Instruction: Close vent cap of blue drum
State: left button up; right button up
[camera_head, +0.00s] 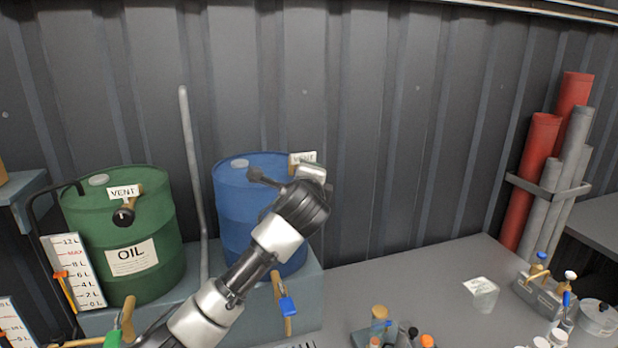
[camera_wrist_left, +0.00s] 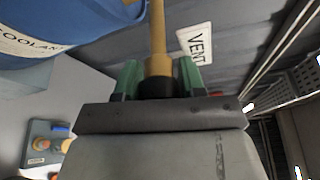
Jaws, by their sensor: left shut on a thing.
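The blue drum (camera_head: 235,205) stands on a grey bench, with its VENT tag (camera_head: 303,158) at the upper right, partly behind my left arm. In the left wrist view the drum (camera_wrist_left: 70,22) is at the top left and the VENT tag (camera_wrist_left: 195,45) is right of a brass vent pipe (camera_wrist_left: 157,35). My left gripper (camera_wrist_left: 158,82), with green fingers, is shut on the black vent cap (camera_wrist_left: 157,88) at the end of that pipe. In the head view my left gripper (camera_head: 312,172) is at the drum's upper right, and the cap is hidden. My right gripper is not in view.
A green oil drum (camera_head: 125,235) with its own vent and black cap (camera_head: 123,216) stands to the left. A blue-handled valve (camera_head: 286,304) is below the blue drum. Red and grey pipes (camera_head: 550,160) stand at the right. The table (camera_head: 420,280) holds small parts.

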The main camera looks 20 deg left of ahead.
pick_arm(q)
jog(key=shift+f+m+g, duration=0.15)
jog(key=shift+m+g, duration=0.25)
jog(key=shift+m, duration=0.4)
jog(key=o, duration=0.9)
jog(key=shift+d, duration=0.1)
jog(key=shift+o, duration=0.2)
jog(key=shift+s, duration=0.35)
jog(key=b+v, duration=0.4)
jog(key=v, duration=0.6)
jog(key=shift+d+b, duration=0.25)
jog(key=shift+b, duration=0.1)
